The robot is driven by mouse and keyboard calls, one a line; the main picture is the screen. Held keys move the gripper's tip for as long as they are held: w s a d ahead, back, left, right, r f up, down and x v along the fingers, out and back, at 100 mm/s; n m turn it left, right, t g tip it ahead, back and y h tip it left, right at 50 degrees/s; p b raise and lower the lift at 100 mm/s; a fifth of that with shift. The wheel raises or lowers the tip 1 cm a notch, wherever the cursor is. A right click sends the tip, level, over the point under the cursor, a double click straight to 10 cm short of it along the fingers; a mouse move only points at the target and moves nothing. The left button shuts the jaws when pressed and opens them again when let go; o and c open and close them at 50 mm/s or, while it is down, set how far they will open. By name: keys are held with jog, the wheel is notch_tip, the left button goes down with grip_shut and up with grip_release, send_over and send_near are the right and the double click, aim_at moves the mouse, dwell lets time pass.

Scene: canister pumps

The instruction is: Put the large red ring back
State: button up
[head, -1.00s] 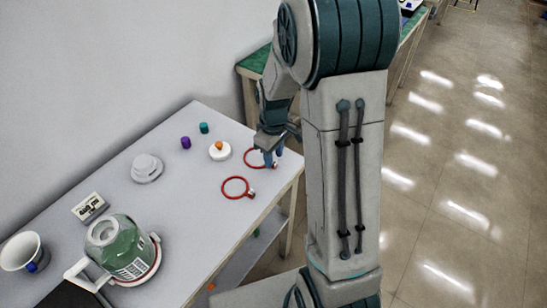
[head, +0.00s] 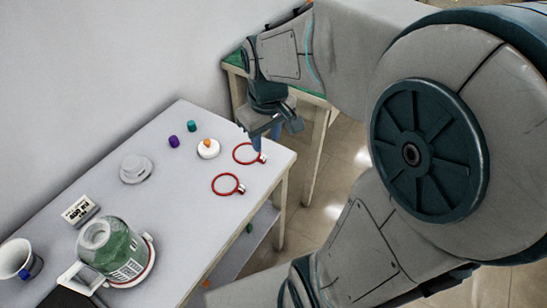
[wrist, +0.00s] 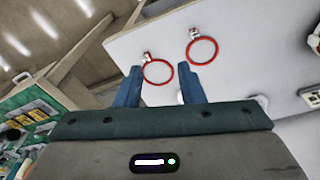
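Two thin red rings with small metal clasps lie flat on the white table, similar in size: a nearer one (head: 228,193) and a farther one (head: 236,158). I cannot tell for sure which is the large one. My gripper (head: 264,143) is by the farther ring, pointing down, and partly covers it. In the wrist view my gripper (wrist: 161,71) is open, with the farther ring (wrist: 158,83) seen between its fingertips and nothing held. The nearer ring (wrist: 203,64) lies beyond the right finger. A green canister (head: 119,262) with a white handle and a red band at its base stands at the table's near end.
On the white table (head: 185,235) are a white disc with an orange knob (head: 208,152), a purple cap (head: 173,141), a teal cap (head: 191,126), a round grey-white part (head: 136,170), a labelled block (head: 80,210) and a white cup (head: 13,260). A green-topped table stands behind.

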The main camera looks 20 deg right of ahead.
jog(key=s+a+m+t, duration=0.1)
jog(key=s+m, duration=0.2)
jog(key=s, duration=0.5)
jog(key=shift+r+m, duration=0.25)
jog(key=shift+m, duration=0.05)
